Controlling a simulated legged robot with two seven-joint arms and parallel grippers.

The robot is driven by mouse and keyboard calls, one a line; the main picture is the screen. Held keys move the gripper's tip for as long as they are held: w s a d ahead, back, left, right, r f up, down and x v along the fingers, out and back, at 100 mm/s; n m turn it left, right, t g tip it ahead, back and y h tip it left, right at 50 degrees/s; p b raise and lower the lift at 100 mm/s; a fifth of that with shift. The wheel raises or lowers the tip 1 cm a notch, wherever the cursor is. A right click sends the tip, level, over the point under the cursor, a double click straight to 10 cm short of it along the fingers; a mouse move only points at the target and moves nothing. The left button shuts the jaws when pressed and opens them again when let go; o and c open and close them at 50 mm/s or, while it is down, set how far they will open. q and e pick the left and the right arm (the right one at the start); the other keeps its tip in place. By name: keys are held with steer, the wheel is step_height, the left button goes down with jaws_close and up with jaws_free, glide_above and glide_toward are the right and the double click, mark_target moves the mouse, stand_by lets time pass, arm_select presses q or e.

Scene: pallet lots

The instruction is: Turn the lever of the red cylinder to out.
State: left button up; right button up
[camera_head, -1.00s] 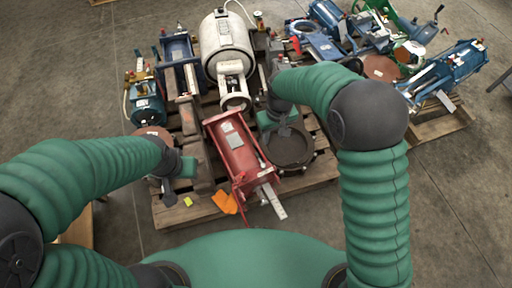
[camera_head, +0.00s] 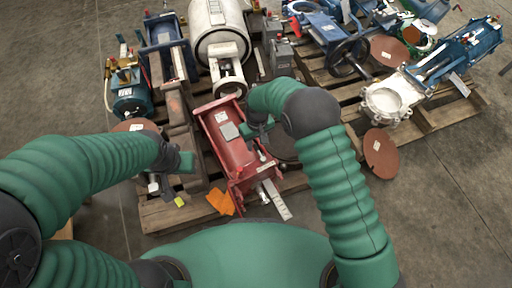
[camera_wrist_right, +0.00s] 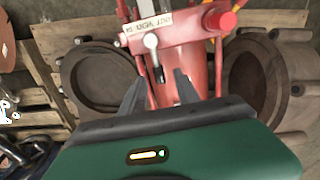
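The red cylinder (camera_head: 232,150) lies on the near pallet in the head view. In the right wrist view its red end block (camera_wrist_right: 185,30) carries a white label with small print. Just below the label is a lever (camera_wrist_right: 151,42) with a pale round knob; its stem runs down toward the space between my fingers. I cannot tell its exact setting. My right gripper (camera_wrist_right: 158,80) is open, one finger on each side of the stem's line, with no clear contact visible. In the head view, my right gripper (camera_head: 262,132) is over the cylinder. My left gripper (camera_head: 165,185) hangs at the pallet's left, its fingers unclear.
A white tank (camera_head: 220,40) and blue machines (camera_head: 130,98) stand behind on the pallet. A brown disc (camera_head: 381,153) leans at the right pallet. A red knob (camera_wrist_right: 228,20) sits right of the lever. Orange sheets (camera_head: 221,201) lie by the cylinder's near end.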

step_height(320, 180, down, 2)
jaws_close()
stand_by(0.4)
stand_by(1.2)
